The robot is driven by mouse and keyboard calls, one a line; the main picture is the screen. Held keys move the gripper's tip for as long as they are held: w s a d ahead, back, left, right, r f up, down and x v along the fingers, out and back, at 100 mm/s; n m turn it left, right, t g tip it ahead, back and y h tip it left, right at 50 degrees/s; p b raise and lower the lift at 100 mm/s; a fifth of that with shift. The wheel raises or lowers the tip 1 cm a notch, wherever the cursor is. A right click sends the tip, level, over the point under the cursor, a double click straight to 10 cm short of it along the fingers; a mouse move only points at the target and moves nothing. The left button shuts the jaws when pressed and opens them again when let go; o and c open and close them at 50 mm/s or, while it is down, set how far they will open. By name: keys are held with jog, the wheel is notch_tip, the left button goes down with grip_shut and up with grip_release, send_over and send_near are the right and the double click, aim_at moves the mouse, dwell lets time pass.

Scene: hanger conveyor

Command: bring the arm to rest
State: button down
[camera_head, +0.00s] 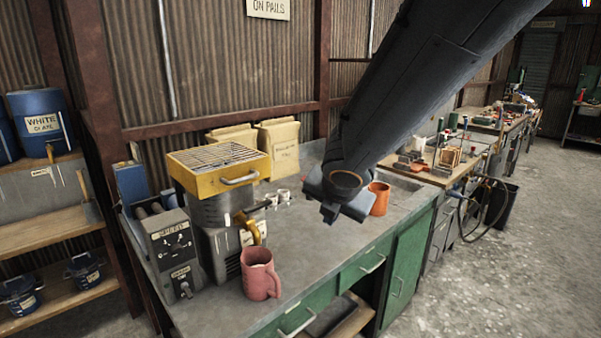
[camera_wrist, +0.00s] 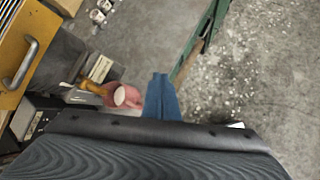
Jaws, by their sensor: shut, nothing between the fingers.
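My arm (camera_head: 405,95) reaches from the upper right down over the bench. My gripper (camera_head: 330,215) hangs above the bench top, in front of an orange mug. In the wrist view, my gripper (camera_wrist: 161,82) shows as blue fingers closed together with nothing between them. The fingers are apart from the pink mug (camera_head: 260,274), which stands at the front of the bench by the machine's spout. The pink mug also shows in the wrist view (camera_wrist: 122,97), left of the fingers.
A machine with a yellow tray (camera_head: 215,165) stands on the bench (camera_head: 315,250), beside a grey control box (camera_head: 172,245). The orange mug (camera_head: 380,198) and small white cups (camera_head: 283,195) stand farther back. Green drawers (camera_head: 365,266) front the bench. Open concrete floor (camera_head: 500,270) lies to the right.

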jog(key=s+d+f+m+g+b, duration=0.2)
jog(key=s+d+f+m, duration=0.4)
jog(key=m, duration=0.9)
jog(key=s+d+f+m+g+b, duration=0.2)
jog(key=s+d+f+m+g, duration=0.2)
jog(key=m, duration=1.1)
jog(key=s+d+f, duration=0.3)
jog(key=s+f, duration=0.2)
jog(key=s, duration=0.1)
jog(key=shift+s+d+f, duration=0.15)
jog(key=shift+s+f, duration=0.05)
jog(key=shift+f, duration=0.05)
